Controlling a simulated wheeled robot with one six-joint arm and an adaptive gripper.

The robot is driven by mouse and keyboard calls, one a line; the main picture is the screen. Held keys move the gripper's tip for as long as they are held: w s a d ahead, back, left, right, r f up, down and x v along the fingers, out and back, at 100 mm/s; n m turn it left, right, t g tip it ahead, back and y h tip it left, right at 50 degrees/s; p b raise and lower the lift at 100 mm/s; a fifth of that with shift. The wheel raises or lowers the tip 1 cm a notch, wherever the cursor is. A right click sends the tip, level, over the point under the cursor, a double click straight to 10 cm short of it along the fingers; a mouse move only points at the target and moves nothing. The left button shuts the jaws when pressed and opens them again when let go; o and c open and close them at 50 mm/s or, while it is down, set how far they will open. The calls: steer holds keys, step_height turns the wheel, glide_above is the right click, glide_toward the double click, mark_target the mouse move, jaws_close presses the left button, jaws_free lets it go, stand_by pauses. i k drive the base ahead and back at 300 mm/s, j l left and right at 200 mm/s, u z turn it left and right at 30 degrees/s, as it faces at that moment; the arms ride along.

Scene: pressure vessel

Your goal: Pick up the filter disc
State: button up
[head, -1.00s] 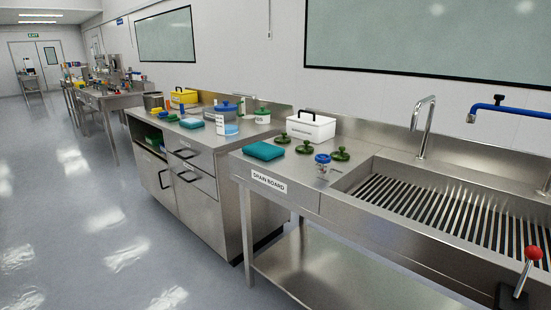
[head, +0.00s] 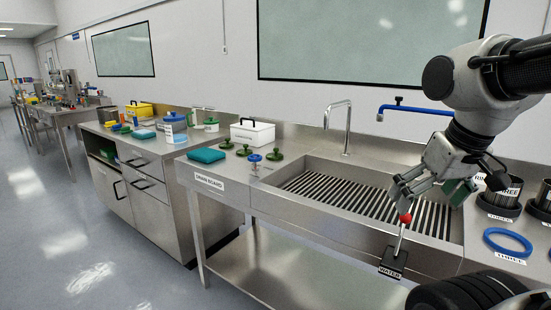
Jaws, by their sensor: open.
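I cannot pick out a filter disc for certain. Small green knobbed pieces (head: 243,151) stand on the drain board (head: 209,183), left of the sink; I cannot tell whether one is the disc. A blue-topped jar (head: 254,160) stands in front of them. My gripper (head: 412,190) is open at the right, over the sink's right part, its fingers pointing down and left. I see nothing held between them. A dark green shape (head: 460,192) shows just right of the fingers, partly hidden; I cannot tell what it is.
A red-knobbed lever (head: 405,218) marked WATER rises close below my gripper. The slatted sink (head: 330,192) has a tall tap (head: 338,127) and blue pipe (head: 402,106) behind. A blue ring (head: 508,242) and dark cylinders (head: 503,192) are at right. A white box (head: 252,133) and teal pad (head: 206,155) are left.

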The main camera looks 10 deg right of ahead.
mark_target(274, 156)
steer(key=i+j+z, duration=0.1)
steer(key=i+j, duration=0.15)
steer(key=i+j+z, duration=0.25)
steer(key=i+j, duration=0.15)
steer(key=j, duration=0.25)
steer(key=i+j+z, duration=0.2)
steer(key=i+j, duration=0.15)
steer(key=j, duration=0.3)
steer(key=i+j+z, duration=0.15)
steer(key=j, duration=0.2)
steer(key=i+j+z, duration=0.1)
steer(key=j, duration=0.3)
steer(key=i+j+z, duration=0.1)
steer(key=i+j, duration=0.15)
steer(key=j, duration=0.15)
